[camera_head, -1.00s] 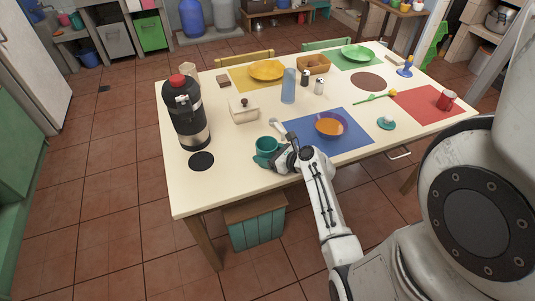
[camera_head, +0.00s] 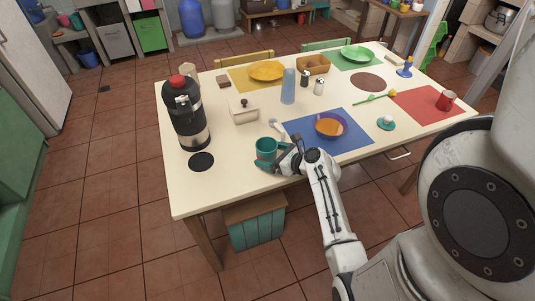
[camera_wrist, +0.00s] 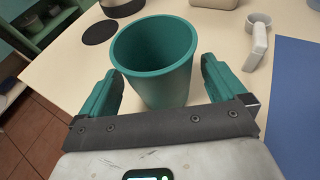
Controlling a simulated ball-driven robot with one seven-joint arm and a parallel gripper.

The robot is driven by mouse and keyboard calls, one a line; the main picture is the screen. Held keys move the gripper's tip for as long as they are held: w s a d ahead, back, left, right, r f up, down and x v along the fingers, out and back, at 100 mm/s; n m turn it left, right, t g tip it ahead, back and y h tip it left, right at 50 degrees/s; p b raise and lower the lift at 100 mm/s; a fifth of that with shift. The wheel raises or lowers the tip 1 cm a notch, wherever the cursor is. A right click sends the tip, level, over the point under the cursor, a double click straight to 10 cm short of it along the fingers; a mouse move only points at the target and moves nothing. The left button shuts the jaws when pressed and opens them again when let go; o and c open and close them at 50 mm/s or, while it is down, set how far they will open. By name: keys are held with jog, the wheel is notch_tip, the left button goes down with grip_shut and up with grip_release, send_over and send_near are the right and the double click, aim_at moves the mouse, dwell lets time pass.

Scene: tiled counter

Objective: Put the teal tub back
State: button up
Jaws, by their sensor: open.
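The teal tub (camera_head: 266,147) stands upright and open-topped on the cream table, near its front edge and left of the blue mat. In the wrist view the tub (camera_wrist: 155,65) looks empty and fills the space ahead of my palm. My gripper (camera_head: 265,163) is low at the table's front edge, on the near side of the tub. In the wrist view my gripper (camera_wrist: 161,80) is open, with one teal finger on each side of the tub's near part. A gap shows beside the left finger; contact at the right finger is hard to tell.
A black round mat (camera_head: 201,161) lies bare to the left, before a tall black dispenser (camera_head: 187,112). A white scoop-like utensil (camera_head: 276,128) lies behind the tub. A blue mat (camera_head: 355,138) with an orange-filled bowl (camera_head: 330,126) is at right. A white lidded box (camera_head: 244,110) stands farther back.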

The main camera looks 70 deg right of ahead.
jog(key=v, duration=1)
jog(key=w+a+f+n+g+y, duration=0.2)
jog(key=w+a+n+g+y, duration=0.1)
jog(key=a+n, duration=0.65)
jog(key=w+a+f+n+g+y, duration=0.2)
jog(key=a+n+y, duration=0.1)
jog(key=a+n, duration=0.6)
jog(key=s+a+r+n+g, duration=0.1)
jog(key=s+a+n+g, duration=0.2)
jog(key=n, duration=0.7)
jog(key=s+a+r+n+g+h, duration=0.1)
jog(key=s+a+n+g, duration=0.2)
jog(key=a+n, duration=0.3)
jog(key=shift+a+n+g+h, duration=0.35)
jog(key=shift+n+g, duration=0.25)
jog(key=shift+n, duration=1.85)
jog(key=shift+s, duration=0.1)
